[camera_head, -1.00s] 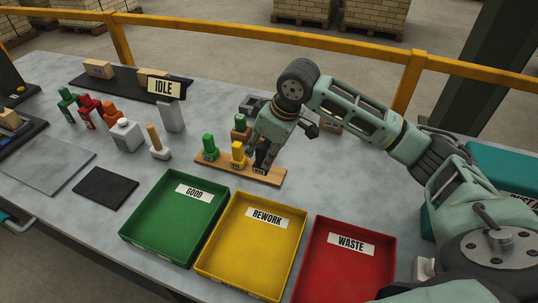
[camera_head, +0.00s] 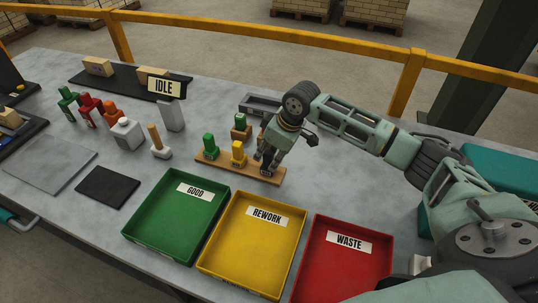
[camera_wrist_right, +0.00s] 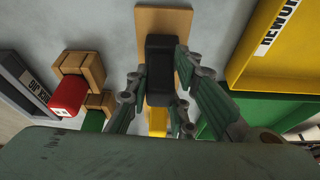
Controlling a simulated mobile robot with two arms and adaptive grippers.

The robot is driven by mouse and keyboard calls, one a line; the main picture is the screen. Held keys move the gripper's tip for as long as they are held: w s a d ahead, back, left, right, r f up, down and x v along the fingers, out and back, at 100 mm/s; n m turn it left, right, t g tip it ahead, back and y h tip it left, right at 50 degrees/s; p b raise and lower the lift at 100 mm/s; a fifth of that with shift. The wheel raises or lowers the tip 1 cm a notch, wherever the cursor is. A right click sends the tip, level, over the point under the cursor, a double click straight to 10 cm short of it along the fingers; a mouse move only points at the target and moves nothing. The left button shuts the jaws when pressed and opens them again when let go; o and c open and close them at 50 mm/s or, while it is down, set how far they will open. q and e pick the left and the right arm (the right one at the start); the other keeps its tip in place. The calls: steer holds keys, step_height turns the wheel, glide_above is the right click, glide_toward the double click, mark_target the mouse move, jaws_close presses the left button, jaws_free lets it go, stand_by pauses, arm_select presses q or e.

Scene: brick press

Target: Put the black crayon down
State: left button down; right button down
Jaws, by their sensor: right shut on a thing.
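The black crayon (camera_wrist_right: 160,72) is a dark, blocky piece between the fingers of my right gripper (camera_wrist_right: 160,97) in the wrist view. In the head view my right gripper (camera_head: 267,156) points down over the right end of a wooden rack (camera_head: 222,166), and its fingers hide most of the crayon. I cannot tell whether the crayon is fully seated in the rack. A green crayon (camera_head: 209,145) and a yellow crayon (camera_head: 238,153) stand upright in the rack to the left. My left gripper is not in view.
Green (camera_head: 160,247), yellow (camera_head: 245,277) and red (camera_head: 335,282) trays stand in front of the rack. Behind the rack are a grey tray (camera_head: 262,102) and small wooden blocks. A wooden-handled tool (camera_head: 158,143) and other coloured pieces stand to the left.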

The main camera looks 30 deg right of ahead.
steer(key=c, duration=1.8)
jaws_free()
steer(key=shift+f, duration=0.15)
steer(key=shift+o, duration=1.4)
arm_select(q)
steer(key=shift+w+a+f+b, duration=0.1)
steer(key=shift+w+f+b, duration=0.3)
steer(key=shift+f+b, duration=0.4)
arm_select(e)
steer(key=v, duration=1.2)
steer(key=shift+r, duration=0.25)
steer(key=shift+w, duration=0.1)
